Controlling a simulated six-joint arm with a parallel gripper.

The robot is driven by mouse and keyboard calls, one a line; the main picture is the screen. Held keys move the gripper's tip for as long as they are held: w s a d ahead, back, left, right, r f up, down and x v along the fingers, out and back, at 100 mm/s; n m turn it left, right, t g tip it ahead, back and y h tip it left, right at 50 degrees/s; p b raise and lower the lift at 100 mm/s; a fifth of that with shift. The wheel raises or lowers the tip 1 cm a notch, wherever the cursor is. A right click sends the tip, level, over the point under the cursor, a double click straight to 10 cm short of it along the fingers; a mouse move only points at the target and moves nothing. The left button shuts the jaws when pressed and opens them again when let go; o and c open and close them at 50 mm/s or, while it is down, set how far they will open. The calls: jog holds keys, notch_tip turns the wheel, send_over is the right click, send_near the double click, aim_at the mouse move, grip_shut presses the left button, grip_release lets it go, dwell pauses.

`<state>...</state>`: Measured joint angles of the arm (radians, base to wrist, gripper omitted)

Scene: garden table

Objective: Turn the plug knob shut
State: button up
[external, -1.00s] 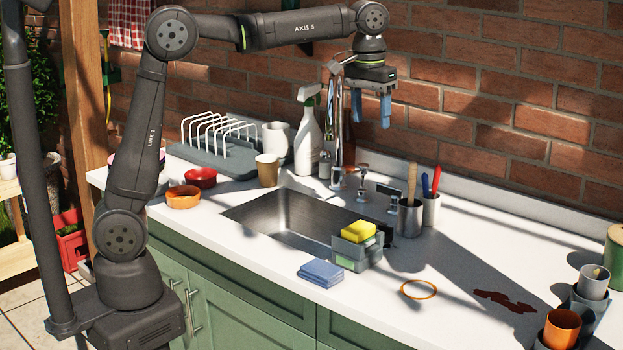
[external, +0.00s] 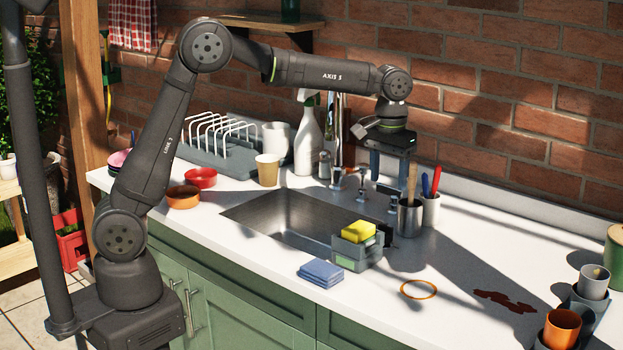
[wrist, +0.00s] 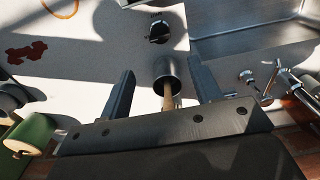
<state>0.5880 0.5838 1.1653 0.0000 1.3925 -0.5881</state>
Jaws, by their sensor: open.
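The plug knob (wrist: 158,33) is a small black knob on the white counter beside the sink, at the top middle of the wrist view. Its grip bar looks slanted, and a small dark label lies beside it. In the external view the knob (external: 387,234) is mostly hidden behind the grey sponge caddy. My gripper (external: 388,174) hangs fingers down above the back of the counter, behind the utensil cups. It is open and empty, and apart from the knob. Its two dark fingers also show in the wrist view (wrist: 163,76).
The faucet and taps (external: 362,185) are to the left. The caddy (external: 358,250) stands beside the sink (external: 290,217).

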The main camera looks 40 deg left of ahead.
aim_at(385, 225)
notch_tip(385, 225, down, 11)
jog(key=shift+f, duration=0.2)
jog(key=c, duration=1)
